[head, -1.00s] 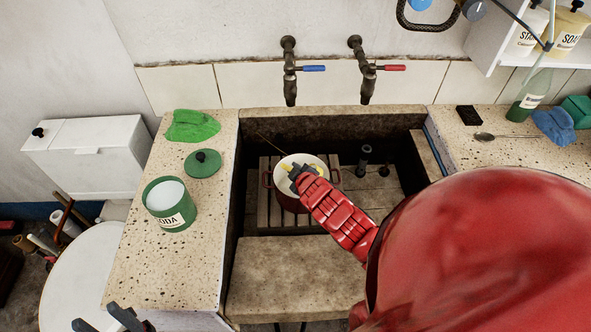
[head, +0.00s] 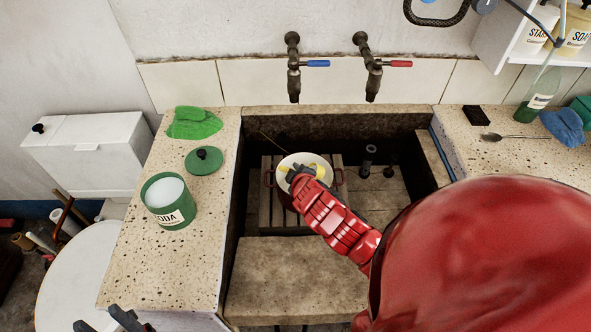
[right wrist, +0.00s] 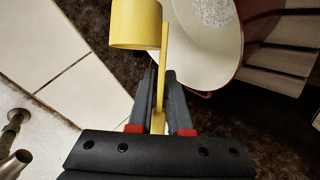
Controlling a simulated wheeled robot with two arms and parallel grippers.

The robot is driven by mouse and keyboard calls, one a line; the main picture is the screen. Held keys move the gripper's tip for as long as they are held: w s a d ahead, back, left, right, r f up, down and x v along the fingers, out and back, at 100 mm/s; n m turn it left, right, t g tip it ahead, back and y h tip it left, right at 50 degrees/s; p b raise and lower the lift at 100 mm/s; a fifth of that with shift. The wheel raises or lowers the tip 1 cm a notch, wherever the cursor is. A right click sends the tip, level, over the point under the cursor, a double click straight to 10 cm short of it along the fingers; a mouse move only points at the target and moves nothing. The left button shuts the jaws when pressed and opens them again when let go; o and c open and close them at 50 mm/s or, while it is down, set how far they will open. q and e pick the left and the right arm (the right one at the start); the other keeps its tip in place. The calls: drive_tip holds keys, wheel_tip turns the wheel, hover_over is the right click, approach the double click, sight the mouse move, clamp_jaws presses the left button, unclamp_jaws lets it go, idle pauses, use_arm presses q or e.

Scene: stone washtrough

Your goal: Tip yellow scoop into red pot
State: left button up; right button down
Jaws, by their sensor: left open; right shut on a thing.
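The red pot (head: 284,200) stands on a wooden slatted rack in the stone trough. Its pale inside shows in the head view, and in the right wrist view the pot (right wrist: 196,62) has whitish grains at its bottom. My right gripper (right wrist: 160,100) is shut on the handle of the yellow scoop (right wrist: 136,24). In the head view the right gripper (head: 298,174) is over the pot and mostly hides the scoop. In the wrist view the scoop's cup appears beside the pot's rim; its contents are hidden. My left gripper (head: 104,322) is open and empty at the bottom left.
A green soda tin (head: 168,202) with white contents, its green lid (head: 203,160) and a green cloth (head: 194,123) are on the left ledge. Two taps (head: 293,68) hang over the trough's back.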

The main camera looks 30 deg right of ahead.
drive_tip(key=b, duration=0.1)
drive_tip(key=f+n+h+b, duration=0.1)
drive_tip(key=b, duration=0.1)
drive_tip(key=shift+w+a+f, duration=0.1)
drive_tip(key=shift+a, duration=0.15)
idle(0.4)
idle(0.5)
drive_tip(key=shift+f+n+g+h+b, duration=0.4)
drive_tip(key=shift+n+h+b, duration=0.3)
drive_tip(key=shift+b, duration=0.55)
